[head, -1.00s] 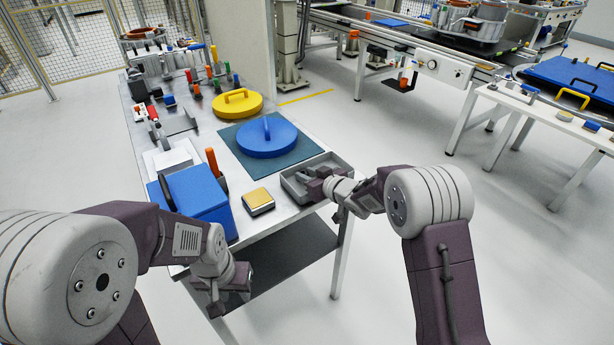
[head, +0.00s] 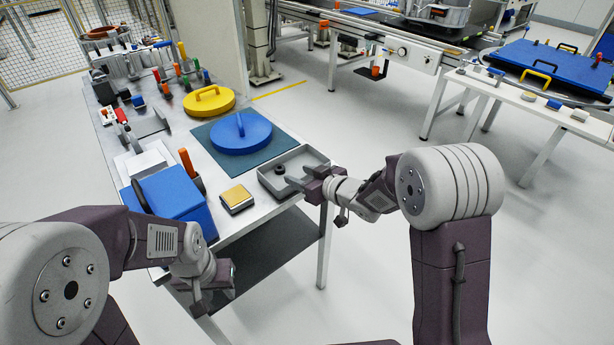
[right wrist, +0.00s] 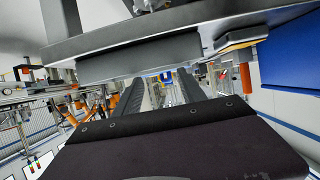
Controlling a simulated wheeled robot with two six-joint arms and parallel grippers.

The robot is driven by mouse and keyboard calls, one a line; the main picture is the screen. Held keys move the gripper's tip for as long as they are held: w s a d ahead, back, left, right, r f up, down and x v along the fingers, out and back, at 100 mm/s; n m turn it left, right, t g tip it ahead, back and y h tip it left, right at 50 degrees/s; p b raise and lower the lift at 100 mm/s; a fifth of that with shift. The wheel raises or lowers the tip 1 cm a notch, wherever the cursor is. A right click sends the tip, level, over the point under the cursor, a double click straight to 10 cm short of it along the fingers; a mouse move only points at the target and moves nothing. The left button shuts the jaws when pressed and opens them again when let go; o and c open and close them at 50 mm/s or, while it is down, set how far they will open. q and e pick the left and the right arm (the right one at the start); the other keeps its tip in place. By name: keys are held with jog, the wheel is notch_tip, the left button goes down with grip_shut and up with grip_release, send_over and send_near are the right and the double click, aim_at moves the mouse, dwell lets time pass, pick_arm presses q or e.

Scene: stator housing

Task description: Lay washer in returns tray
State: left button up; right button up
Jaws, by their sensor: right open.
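The grey returns tray (head: 308,160) stands on the near right corner of the workbench. A small dark round washer (head: 280,169) lies in it, toward the left side. My right gripper (head: 293,184) is open and empty at the tray's near right side, with its fingers pointing left, close to the washer but apart from it. In the right wrist view the two spread fingers (right wrist: 160,95) have nothing between them, and the tray (right wrist: 140,66) fills the top. My left gripper (head: 212,290) hangs low in front of the bench; its jaws are not clear.
A yellow-topped block (head: 237,198) and a blue bin (head: 172,196) stand left of the tray. A blue handled disc (head: 240,136) on a dark mat (head: 204,131) and a yellow handled disc (head: 209,101) lie behind. Floor right of the bench is clear.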

jog(key=v, duration=0.3)
jog(key=s+d+f+m+g+h, duration=0.55)
jog(key=s+d+f+h, duration=0.3)
jog(key=s+d, duration=0.5)
jog(key=s+f+m+g, duration=0.2)
jog(key=s+g, duration=0.2)
jog(key=s, duration=0.6)
jog(key=shift+s+y, duration=0.35)
jog(key=shift+s, duration=0.05)
jog(key=shift+d+r, duration=0.1)
jog(key=shift+d, duration=0.05)
